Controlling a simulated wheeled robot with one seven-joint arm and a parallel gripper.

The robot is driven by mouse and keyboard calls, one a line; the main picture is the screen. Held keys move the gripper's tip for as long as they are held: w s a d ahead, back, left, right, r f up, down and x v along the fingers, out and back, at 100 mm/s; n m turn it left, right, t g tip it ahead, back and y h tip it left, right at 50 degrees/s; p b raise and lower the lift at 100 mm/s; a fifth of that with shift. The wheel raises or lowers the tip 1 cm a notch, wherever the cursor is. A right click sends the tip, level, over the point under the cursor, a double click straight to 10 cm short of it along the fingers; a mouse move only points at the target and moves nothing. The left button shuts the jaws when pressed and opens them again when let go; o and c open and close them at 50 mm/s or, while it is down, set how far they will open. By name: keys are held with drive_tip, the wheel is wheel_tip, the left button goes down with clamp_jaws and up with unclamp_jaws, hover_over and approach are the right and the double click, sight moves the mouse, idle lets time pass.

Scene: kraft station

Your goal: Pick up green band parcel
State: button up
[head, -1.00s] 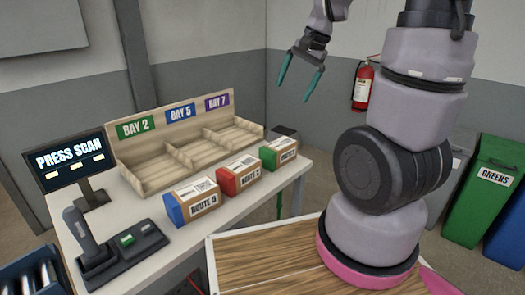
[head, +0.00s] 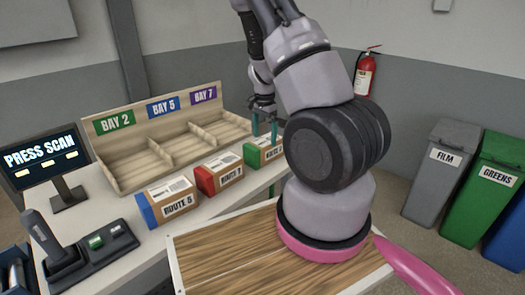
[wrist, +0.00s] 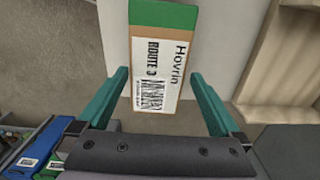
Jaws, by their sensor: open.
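The green band parcel (head: 252,156) sits on the white table, the rightmost of three in the head view. In the wrist view the parcel (wrist: 158,55) shows a green end, a brown body and a white label reading ROUTE 3 and Hovrin. My gripper (head: 264,124) is open, with teal fingers pointing down at the parcel. In the wrist view the fingers (wrist: 160,95) stand apart to the left and right of the parcel's near end. A gap shows on each side, so neither finger appears to touch it. My arm hides the parcel's right part in the head view.
The red band parcel (head: 205,180) and blue band parcel (head: 146,211) stand to the left in a row. A wooden sorter (head: 112,168) with bays 2, 5 and 7 is behind. The screen (head: 44,160) and scanner (head: 50,240) are at the left.

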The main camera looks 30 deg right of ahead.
sight(264, 150)
drive_tip(key=f, duration=0.6)
drive_tip(key=shift+s+a+f, duration=0.2)
drive_tip(key=shift+s+f, duration=0.05)
drive_tip(key=shift+c, duration=0.3)
drive_tip(key=c, duration=1.4)
